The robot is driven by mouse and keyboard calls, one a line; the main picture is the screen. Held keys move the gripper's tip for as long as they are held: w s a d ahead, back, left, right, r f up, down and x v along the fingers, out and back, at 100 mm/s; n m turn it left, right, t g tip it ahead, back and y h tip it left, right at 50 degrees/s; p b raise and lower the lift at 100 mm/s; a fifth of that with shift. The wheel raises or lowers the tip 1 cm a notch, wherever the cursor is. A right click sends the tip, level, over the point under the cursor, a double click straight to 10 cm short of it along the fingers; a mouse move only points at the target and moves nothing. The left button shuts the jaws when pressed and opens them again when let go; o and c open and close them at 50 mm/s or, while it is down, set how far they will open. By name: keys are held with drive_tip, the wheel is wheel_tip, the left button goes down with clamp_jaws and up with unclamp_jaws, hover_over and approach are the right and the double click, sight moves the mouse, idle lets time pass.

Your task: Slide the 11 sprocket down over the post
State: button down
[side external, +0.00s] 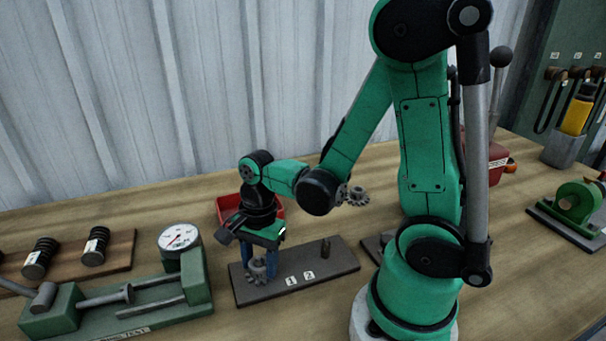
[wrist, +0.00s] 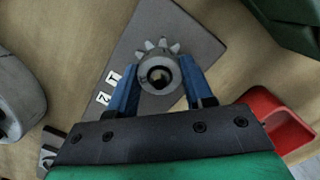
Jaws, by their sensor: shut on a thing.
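My gripper (side external: 259,270) is shut on a grey toothed sprocket (side external: 257,267), with one blue finger on each side of its hub. In the wrist view the sprocket (wrist: 143,72) sits between the fingertips, its bore facing the camera and several teeth showing beyond the hub. It is low over the left part of a dark base plate (side external: 341,261) marked 1 and 2. A post under the held sprocket is hidden; I cannot tell whether one is inside the bore.
A red bin (side external: 228,206) stands behind my gripper. A green fixture (side external: 195,277) with a dial gauge (side external: 179,238) is close on the left. Another sprocket (side external: 357,196) is to the right, behind my arm. A wooden board (side external: 66,262) with black springs lies far left.

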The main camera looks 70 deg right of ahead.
drive_tip(key=shift+c, duration=1.3)
unclamp_jaws()
drive_tip(key=shift+d+r, duration=0.15)
drive_tip(key=shift+r, duration=1.25)
drive_tip(key=shift+d+r, duration=0.15)
drive_tip(key=shift+r, duration=1.2)
drive_tip(key=shift+w+r+n+t, duration=0.1)
drive_tip(key=shift+r+n+t, duration=0.2)
drive_tip(key=shift+n, duration=0.3)
wheel_tip(320, 180, up, 6)
drive_tip(key=w+a+n+t+h, duration=0.1)
drive_tip(key=n+t, duration=0.5)
drive_tip(key=n, duration=1)
drive_tip(key=shift+w+a+f+n+t, duration=0.15)
drive_tip(key=shift+w+a+n+t, duration=0.2)
drive_tip(key=shift+w, duration=0.25)
